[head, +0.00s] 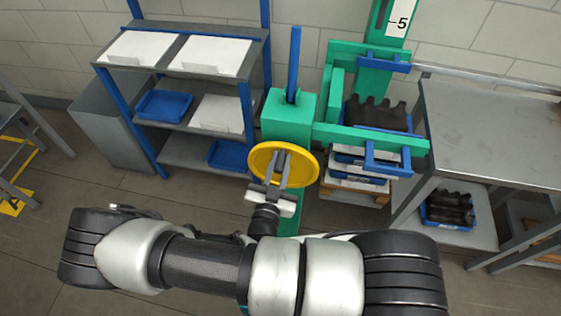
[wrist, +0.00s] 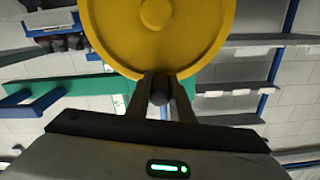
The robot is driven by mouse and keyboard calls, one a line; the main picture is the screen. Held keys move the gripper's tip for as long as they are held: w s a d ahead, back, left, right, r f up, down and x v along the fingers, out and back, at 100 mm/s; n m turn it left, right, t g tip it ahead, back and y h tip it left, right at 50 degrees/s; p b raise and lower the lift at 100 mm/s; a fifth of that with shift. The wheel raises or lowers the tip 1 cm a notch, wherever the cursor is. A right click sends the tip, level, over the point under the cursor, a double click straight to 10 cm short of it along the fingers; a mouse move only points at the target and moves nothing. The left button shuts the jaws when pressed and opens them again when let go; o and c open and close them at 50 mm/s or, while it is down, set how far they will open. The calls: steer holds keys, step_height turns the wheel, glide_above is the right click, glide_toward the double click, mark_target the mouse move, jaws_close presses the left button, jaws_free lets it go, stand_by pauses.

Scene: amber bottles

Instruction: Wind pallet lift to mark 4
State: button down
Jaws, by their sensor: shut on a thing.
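The pallet lift (head: 290,117) is a green frame with a yellow round handwheel (head: 262,153) on its front. The wheel fills the top of the wrist view (wrist: 155,40). My gripper (head: 283,172) is at the front of the wheel. In the wrist view its two fingers (wrist: 160,90) close around a dark round knob below the wheel's hub. The lift's carriage carries a dark load (head: 376,114) between green arms with blue brackets. A plate marked 5 (head: 398,23) is on the mast. Mark 4 is not seen.
A blue and grey shelf (head: 180,75) with white boxes and blue trays stands at the left. A metal table (head: 500,125) stands at the right, with a blue tray of dark bottles (head: 448,208) on its lower shelf. Stacked trays (head: 358,168) sit below the carriage.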

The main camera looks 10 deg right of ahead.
steer(key=shift+a+f, duration=0.1)
steer(key=shift+a, duration=0.05)
steer(key=c, duration=1.6)
jaws_free()
steer(key=shift+o, duration=0.2)
steer(key=b+v, duration=0.2)
steer(key=v, duration=1.5)
steer(key=shift+s, duration=0.2)
